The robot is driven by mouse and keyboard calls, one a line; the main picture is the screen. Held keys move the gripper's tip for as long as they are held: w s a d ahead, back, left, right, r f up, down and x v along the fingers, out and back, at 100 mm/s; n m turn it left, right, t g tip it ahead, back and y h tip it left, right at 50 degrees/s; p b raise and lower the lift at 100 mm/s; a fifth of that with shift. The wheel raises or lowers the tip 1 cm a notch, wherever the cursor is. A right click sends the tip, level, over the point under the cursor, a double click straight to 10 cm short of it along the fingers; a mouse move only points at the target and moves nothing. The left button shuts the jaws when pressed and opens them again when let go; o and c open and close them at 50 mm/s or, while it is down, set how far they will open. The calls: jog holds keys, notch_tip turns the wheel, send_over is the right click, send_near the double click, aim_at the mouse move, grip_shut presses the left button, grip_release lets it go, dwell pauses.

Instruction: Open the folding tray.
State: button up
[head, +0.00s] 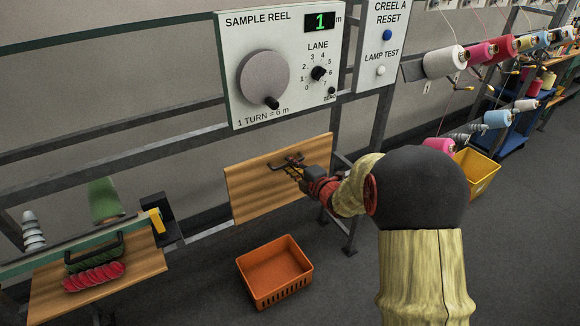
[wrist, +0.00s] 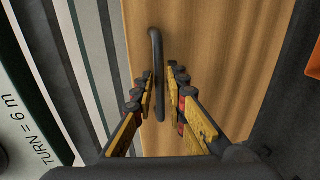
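The folding tray (head: 250,190) is a light wooden panel with a black bar handle (head: 286,160), on the frame below the sample reel board. It looks folded upright, its face turned toward me. My gripper (head: 298,170) is at the handle, in front of the panel. In the wrist view, the wooden face (wrist: 225,60) fills the middle, and the dark handle (wrist: 157,60) runs between the two fingers of my gripper (wrist: 162,78). The fingers are apart on either side of the bar, with a visible gap at the right finger. Whether the left finger touches the bar is unclear.
The sample reel board (head: 230,60) hangs just above the tray. An orange crate (head: 273,272) stands on the floor below. A wooden shelf (head: 140,262) with red yarn (head: 93,277) is at left. Yarn cones and a yellow bin (head: 478,175) are at right.

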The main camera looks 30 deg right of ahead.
jog(key=shift+w+f, duration=0.1)
jog(key=shift+w, duration=0.4)
grip_shut()
jog(key=shift+s+d+f, duration=0.1)
dwell(0.5)
